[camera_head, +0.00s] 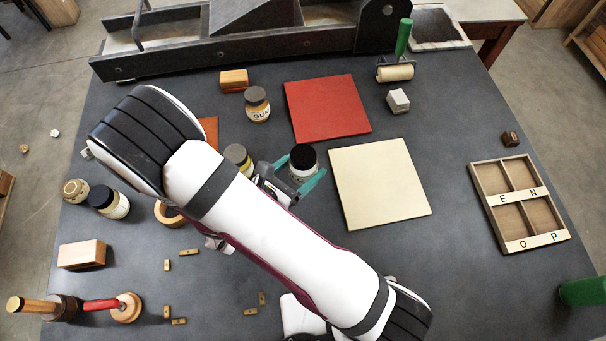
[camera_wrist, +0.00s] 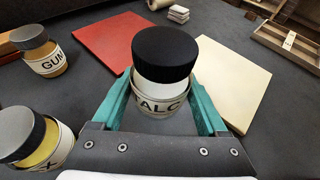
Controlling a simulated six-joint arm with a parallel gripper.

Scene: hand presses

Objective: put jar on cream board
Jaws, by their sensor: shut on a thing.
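My gripper (camera_head: 297,183) is shut on the jar, with one finger on each side. The cream board (camera_wrist: 225,85) is a flat square slab; it lies right of the jar in the wrist view, and its top is bare. Whether the jar touches the table is hard to tell.
A red board (camera_head: 327,108) lies behind. A gum jar (camera_head: 257,104) and another jar (camera_head: 238,157) stand left of the gripper. A grey block (camera_head: 398,100) and a green-handled roller (camera_head: 397,70) are behind the cream board. A divided wooden tray (camera_head: 520,205) lies at right.

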